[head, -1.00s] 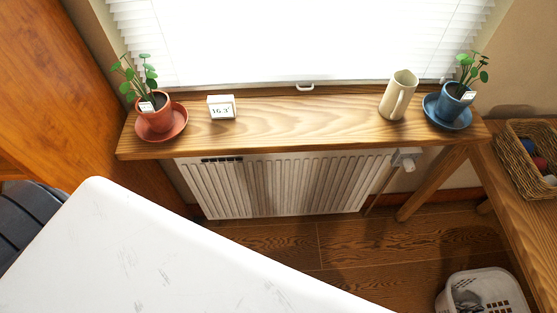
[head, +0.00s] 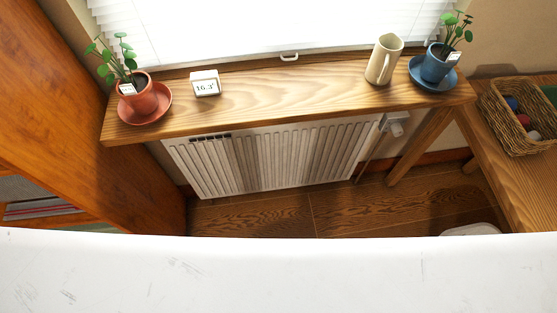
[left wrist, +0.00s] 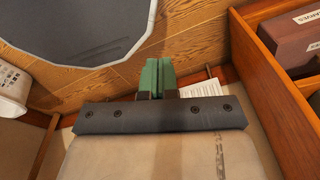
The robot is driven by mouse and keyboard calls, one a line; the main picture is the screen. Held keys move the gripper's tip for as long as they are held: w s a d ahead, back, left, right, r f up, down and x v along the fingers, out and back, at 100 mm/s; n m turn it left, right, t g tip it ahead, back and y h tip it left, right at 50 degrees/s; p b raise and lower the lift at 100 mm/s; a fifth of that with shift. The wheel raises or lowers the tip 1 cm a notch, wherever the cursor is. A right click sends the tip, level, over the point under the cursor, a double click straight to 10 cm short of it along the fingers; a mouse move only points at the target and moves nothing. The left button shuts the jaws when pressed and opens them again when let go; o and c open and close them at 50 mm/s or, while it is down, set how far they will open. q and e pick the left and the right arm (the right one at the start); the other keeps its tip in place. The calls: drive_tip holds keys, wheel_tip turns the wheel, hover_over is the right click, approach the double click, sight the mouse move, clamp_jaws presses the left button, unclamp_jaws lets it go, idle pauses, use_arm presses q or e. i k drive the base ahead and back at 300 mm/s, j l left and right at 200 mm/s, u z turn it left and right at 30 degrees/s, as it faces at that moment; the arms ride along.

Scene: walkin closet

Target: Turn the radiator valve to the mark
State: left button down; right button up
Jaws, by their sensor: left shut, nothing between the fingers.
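The white ribbed radiator (head: 270,158) hangs under a wooden window shelf in the head view. Its small white valve (head: 395,122) sits at the radiator's upper right end, just below the shelf, with a thin pipe running down. The mark on the valve is too small to make out. My left gripper (left wrist: 158,75) shows in the left wrist view with its green fingers shut and empty, away from anything it could be holding. The valve cannot be made out in that view. Neither gripper shows in the head view.
The wooden shelf (head: 245,100) carries two potted plants, a small display (head: 205,84) reading about 16.3 and a pitcher (head: 383,60). A wicker basket (head: 520,112) stands at right. A large scuffed white surface (head: 290,275) blocks the bottom. Wooden floor shows below the radiator.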

sight(396, 128)
drive_tip(key=z, duration=1.1)
